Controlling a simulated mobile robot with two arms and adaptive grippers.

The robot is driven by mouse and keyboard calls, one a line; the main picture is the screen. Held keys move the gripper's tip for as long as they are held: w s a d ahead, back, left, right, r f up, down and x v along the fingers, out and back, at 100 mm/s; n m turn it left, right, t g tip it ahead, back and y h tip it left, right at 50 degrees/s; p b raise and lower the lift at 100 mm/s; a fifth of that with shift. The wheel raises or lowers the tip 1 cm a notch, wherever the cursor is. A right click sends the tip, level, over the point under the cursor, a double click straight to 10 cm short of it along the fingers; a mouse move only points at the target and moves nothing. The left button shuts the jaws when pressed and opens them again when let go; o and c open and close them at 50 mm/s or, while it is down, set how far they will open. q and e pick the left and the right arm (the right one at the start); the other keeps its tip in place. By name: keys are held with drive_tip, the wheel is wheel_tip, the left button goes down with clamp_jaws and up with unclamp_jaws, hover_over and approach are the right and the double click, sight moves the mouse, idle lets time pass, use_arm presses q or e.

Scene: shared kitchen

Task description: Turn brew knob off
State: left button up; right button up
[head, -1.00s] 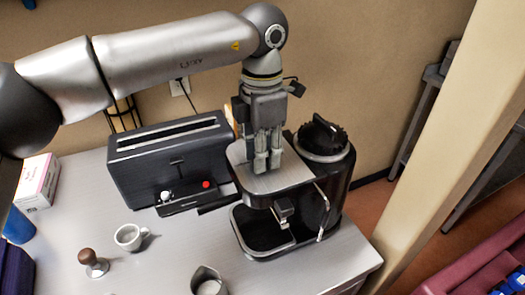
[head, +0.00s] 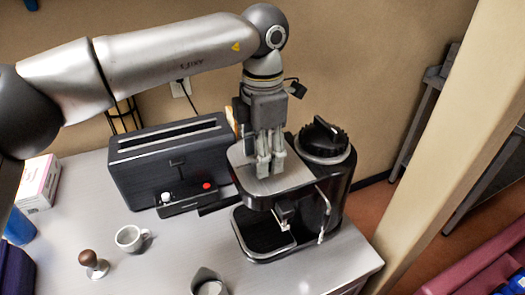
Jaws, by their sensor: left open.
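The espresso machine (head: 262,205) stands at the right end of the counter, with a flat metal top and a dark body. A black ridged round part (head: 322,138) sits on its back right. I cannot tell which part is the brew knob; it may be hidden by the gripper or the machine's top. My left gripper (head: 270,168) points down over the metal top, fingers slightly apart and with nothing seen between them. I cannot tell whether the fingertips touch the top. My right gripper is not in view.
A black toaster (head: 165,160) stands close left of the machine. A white cup (head: 130,238), a tamper (head: 93,263) and a metal jug (head: 209,285) are on the counter (head: 170,262) in front. A pale pillar (head: 440,130) rises at right.

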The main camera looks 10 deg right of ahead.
use_arm(q)
wheel_tip(320, 180, up, 12)
idle(0.4)
